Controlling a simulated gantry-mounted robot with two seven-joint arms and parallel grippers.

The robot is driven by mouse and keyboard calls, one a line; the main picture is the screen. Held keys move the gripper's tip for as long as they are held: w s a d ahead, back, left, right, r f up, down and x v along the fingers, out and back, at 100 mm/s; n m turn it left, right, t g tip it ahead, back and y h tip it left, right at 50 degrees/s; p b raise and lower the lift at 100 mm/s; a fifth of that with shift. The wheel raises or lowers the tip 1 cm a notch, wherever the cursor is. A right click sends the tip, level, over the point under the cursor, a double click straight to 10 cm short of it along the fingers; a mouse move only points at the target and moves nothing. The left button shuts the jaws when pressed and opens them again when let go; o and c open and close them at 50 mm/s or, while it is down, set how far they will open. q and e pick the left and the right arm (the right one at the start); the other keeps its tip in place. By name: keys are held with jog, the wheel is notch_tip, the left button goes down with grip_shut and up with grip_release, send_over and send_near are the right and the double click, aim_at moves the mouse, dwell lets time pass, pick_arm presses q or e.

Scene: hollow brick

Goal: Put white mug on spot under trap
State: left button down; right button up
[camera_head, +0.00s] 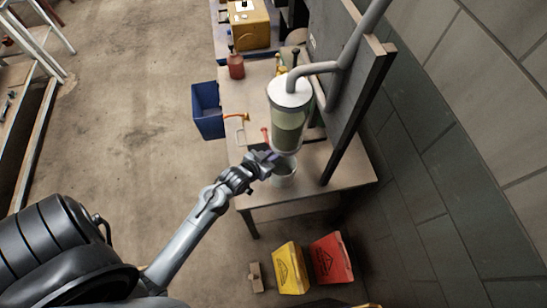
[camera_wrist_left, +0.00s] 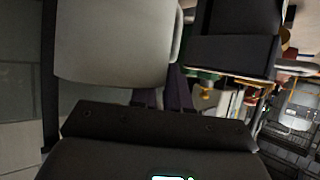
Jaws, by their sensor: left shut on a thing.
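The white mug (camera_head: 285,177) is at the near end of the table (camera_head: 340,165), below the trap (camera_head: 289,112), a clear cylinder with a white top and greenish contents. My left gripper (camera_head: 268,162) is shut on the mug at its left side. In the left wrist view the mug (camera_wrist_left: 115,45) fills the upper left, above the gripper fingers (camera_wrist_left: 162,95). I cannot tell whether the mug's bottom touches the table. The spot under the trap is hidden. My right gripper is not in view.
A grey pipe (camera_head: 318,68) runs from the trap to an upright panel (camera_head: 345,85) on the right. A blue bin (camera_head: 207,112) hangs at the table's left edge. A red bottle (camera_head: 236,67) stands farther back. Yellow (camera_head: 290,268) and red (camera_head: 331,258) containers are on the floor.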

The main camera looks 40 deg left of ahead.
pick_arm(q)
jog(key=shift+w+f, duration=0.25)
jog(key=shift+f, duration=0.6)
jog(key=shift+w+f, duration=0.2)
jog(key=shift+f, duration=0.8)
jog(key=c, duration=1.1)
grip_release()
